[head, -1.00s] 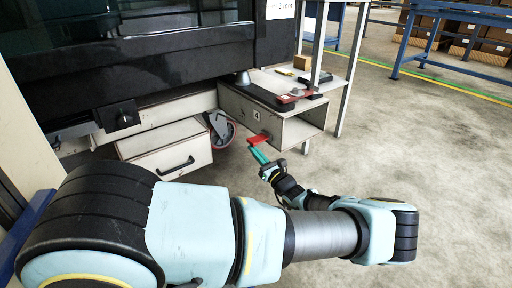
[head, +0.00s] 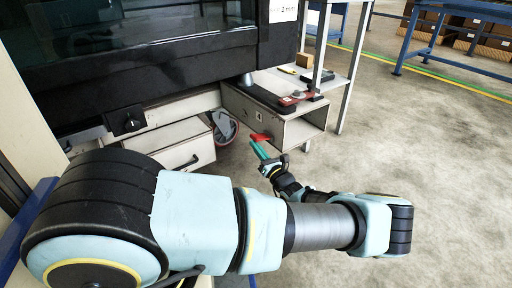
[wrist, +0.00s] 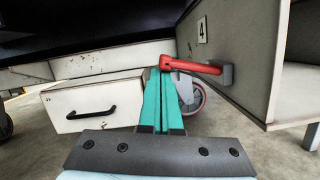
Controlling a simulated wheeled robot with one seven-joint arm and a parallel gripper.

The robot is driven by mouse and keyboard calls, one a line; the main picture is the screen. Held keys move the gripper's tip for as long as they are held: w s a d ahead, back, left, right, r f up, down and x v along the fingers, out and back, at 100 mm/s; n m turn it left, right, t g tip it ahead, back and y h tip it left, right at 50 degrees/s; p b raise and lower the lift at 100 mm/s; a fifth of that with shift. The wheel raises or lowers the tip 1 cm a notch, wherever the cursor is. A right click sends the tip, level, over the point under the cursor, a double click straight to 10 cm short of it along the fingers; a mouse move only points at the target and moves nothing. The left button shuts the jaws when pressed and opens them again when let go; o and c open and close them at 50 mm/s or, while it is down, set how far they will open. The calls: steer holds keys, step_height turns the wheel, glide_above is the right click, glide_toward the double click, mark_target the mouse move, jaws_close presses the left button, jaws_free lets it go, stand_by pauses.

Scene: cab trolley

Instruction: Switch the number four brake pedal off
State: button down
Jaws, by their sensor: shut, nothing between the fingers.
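The red brake pedal (head: 260,137) sticks out from the side of a grey box section, below the number 4 plate (head: 259,116). In the wrist view the pedal (wrist: 200,67) runs left from its grey mount, and the 4 plate (wrist: 202,30) is above it. My gripper (head: 254,144) has green fingers, shut together and empty. Its fingertips (wrist: 160,74) are right at the pedal's free end, just under it in the wrist view. They seem to touch the pedal, but exact contact cannot be told.
A caster wheel (head: 224,128) and a drawer with a black handle (head: 188,162) are left of the pedal. A dark machine body (head: 150,65) overhangs above. A red clamp-like part (head: 290,100) lies on the box top.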

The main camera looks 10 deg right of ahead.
steer(key=s+d+f, duration=0.2)
steer(key=s+f, duration=0.4)
steer(key=s, duration=0.3)
steer(key=shift+s+d, duration=0.25)
steer(key=shift+s, duration=0.05)
steer(key=shift+f, duration=0.1)
